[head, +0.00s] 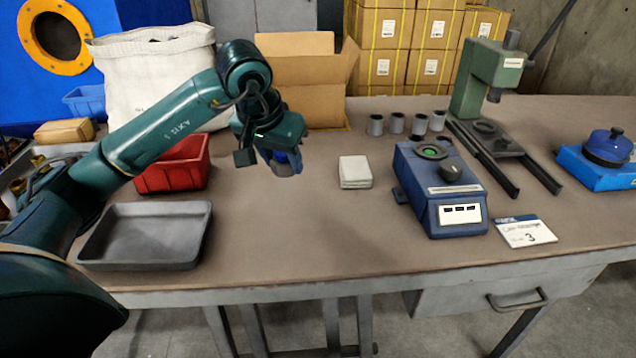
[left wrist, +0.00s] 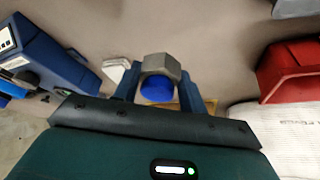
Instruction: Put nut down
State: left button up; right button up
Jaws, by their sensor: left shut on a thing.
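In the head view the nut is mostly hidden by the gripper. A grey shallow tray (head: 146,262) lies empty on the table at the left front. My right gripper is not in view.
A blue machine (head: 440,190) with a knob stands right of the cloth, with a card (head: 526,231) in front. Several grey cylinders (head: 397,123) and a green press (head: 485,80) stand behind. A white sack (head: 155,75) and cardboard box (head: 305,80) are at the back left. The front middle table is clear.

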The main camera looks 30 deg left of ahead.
aim_at(279, 177)
pick_arm(q)
notch_tip(279, 177, down, 6)
jog(key=shift+s+r+b, duration=0.15)
jog(key=shift+r+b, duration=0.05)
jog(key=shift+b, duration=0.3)
jog(key=shift+f+b, duration=0.35)
jog(key=shift+f, duration=1.75)
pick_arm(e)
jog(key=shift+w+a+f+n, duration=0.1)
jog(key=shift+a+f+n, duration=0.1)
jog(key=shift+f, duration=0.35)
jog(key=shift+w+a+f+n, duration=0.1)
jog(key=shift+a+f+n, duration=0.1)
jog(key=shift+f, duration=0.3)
pick_arm(q)
jog(key=shift+f, duration=0.15)
jog(key=o, duration=1.1)
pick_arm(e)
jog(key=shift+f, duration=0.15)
